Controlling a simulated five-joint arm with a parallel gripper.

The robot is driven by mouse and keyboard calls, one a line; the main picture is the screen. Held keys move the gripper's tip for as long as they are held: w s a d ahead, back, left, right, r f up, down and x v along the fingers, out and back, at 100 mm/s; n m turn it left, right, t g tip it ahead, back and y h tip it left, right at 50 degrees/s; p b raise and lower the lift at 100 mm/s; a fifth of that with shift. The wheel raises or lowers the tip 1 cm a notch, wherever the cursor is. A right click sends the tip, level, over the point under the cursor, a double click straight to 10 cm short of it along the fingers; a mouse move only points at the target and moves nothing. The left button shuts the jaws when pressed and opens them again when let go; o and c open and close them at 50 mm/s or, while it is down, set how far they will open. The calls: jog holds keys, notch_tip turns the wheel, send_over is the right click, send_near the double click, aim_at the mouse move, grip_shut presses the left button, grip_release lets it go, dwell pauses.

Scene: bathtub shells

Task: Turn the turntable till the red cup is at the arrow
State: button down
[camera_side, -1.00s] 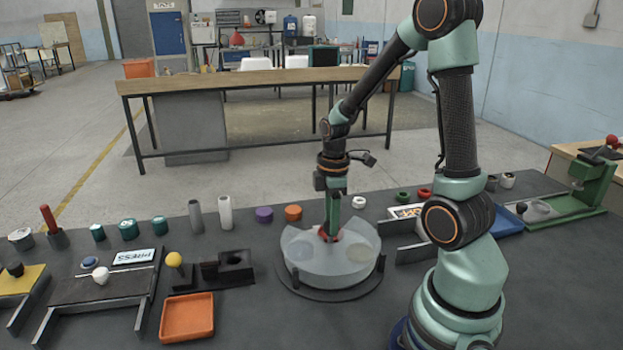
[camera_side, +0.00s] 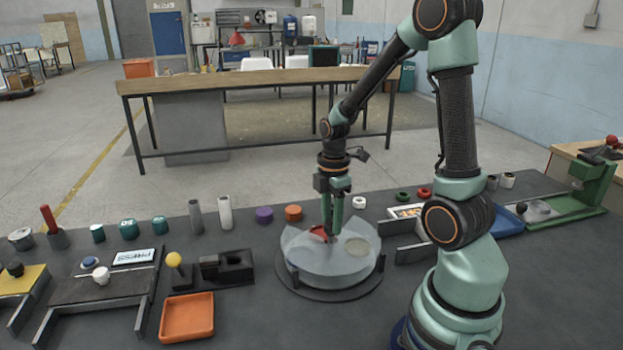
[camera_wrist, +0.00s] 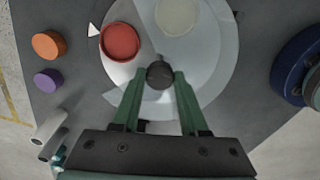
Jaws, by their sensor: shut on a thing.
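The turntable (camera_side: 330,268) is a pale grey round disc on a dark base. The red cup (camera_wrist: 121,41) sits upper left on it in the wrist view, close to the rim; in the side view the red cup (camera_side: 318,234) is at the back, just left of my fingers. A small white triangle (camera_wrist: 93,30), seemingly the arrow, lies just outside the rim beside the cup. A pale round cup (camera_wrist: 177,16) is also on the disc. My gripper (camera_wrist: 159,77) is shut on the dark central knob (camera_wrist: 159,70); in the side view my gripper (camera_side: 334,230) comes down from above.
An orange cylinder (camera_side: 293,213) and a purple one (camera_side: 264,214) stand behind the turntable. A dark block (camera_side: 236,268) and an orange tray (camera_side: 187,316) are to its left. A metal rail stand (camera_side: 410,253) is close on the right.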

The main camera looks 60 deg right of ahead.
jog(key=shift+c, duration=2.2)
grip_release()
notch_tip(320, 180, up, 12)
jog(key=shift+a+r, duration=0.1)
jog(key=a+r+m+t, duration=0.1)
jog(key=a+m+t, duration=0.1)
jog(key=a+m, duration=0.4)
jog(key=a+r+m+t, duration=0.2)
jog(key=a+m, duration=0.4)
jog(key=a, duration=0.3)
jog(key=shift+s+r+t, duration=0.3)
jog(key=shift+s+t, duration=0.1)
jog(key=shift+t, duration=0.4)
